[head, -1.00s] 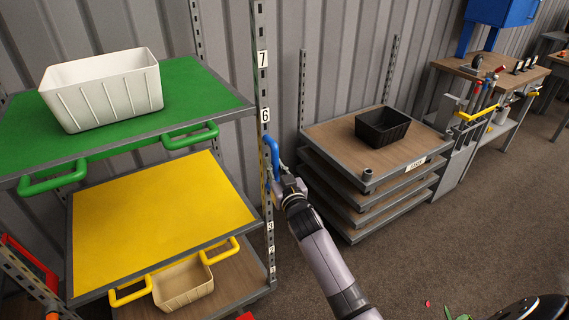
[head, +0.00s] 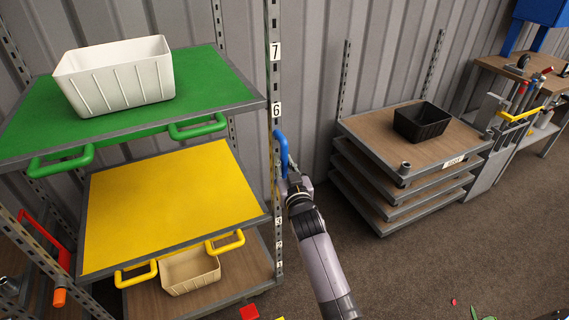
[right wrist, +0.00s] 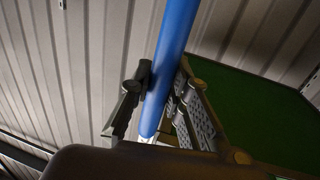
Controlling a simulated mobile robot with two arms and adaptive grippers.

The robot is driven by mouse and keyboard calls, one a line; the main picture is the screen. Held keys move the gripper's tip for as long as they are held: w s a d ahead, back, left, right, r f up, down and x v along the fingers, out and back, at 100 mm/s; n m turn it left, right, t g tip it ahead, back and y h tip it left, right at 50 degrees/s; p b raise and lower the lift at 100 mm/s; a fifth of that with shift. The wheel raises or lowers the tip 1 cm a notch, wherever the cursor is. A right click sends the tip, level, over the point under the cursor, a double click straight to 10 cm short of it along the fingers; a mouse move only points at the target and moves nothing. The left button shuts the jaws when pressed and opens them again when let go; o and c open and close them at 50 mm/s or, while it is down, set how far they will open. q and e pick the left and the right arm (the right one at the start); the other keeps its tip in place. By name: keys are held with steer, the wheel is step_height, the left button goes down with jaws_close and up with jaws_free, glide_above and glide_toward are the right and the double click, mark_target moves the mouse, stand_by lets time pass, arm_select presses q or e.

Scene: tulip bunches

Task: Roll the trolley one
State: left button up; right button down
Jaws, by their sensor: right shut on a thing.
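The trolley is a tall rack with grey slotted posts (head: 275,75), a green upper shelf (head: 205,75), a yellow middle shelf (head: 150,205) and a brown lower shelf (head: 240,275). A blue upright handle (head: 281,152) is on its right post, and a red handle (head: 45,243) is on its left side. My right gripper (head: 288,184) is shut around the blue handle. In the right wrist view the blue bar (right wrist: 175,50) passes between the two dark fingers (right wrist: 160,90). My left gripper is not in view.
A white bin (head: 115,85) stands on the green shelf and a beige bin (head: 188,275) on the brown shelf. Right of the trolley stand stacked brown platforms (head: 375,130) with a black bin (head: 422,128), then a tool bench (head: 540,80).

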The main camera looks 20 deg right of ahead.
steer(key=c, duration=1.5)
jaws_free()
steer(key=s, duration=0.4)
steer(key=s+a, duration=0.1)
steer(key=s, duration=0.7)
steer(key=shift+a, duration=0.2)
